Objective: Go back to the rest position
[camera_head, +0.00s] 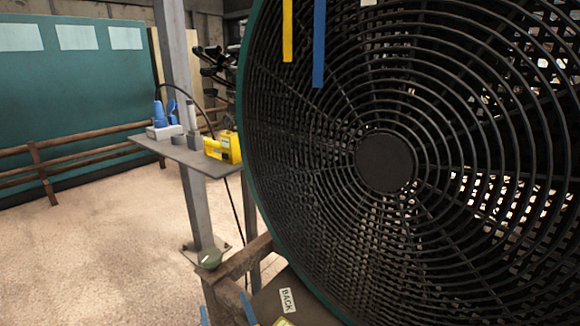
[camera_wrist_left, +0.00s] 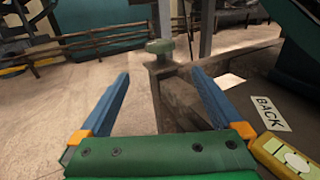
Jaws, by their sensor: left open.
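My left gripper (camera_head: 226,313) shows at the bottom of the head view, where only its two blue fingertips are seen, apart from each other. In the left wrist view my left gripper (camera_wrist_left: 162,95) has its blue fingers spread wide, with nothing between them touching either one. Beyond the fingers stands a brown post with a rounded green knob (camera_wrist_left: 159,46) on top. The same green knob (camera_head: 209,258) is just above the fingertips in the head view. My right gripper is in neither view.
A large black fan grille (camera_head: 385,160) with a teal rim fills the right side. A "BACK" label (camera_head: 287,300) lies below it, beside a yellow-green item (camera_wrist_left: 287,158). A grey shelf (camera_head: 190,153) on a post holds blue and yellow items. Open floor (camera_head: 90,240) lies left.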

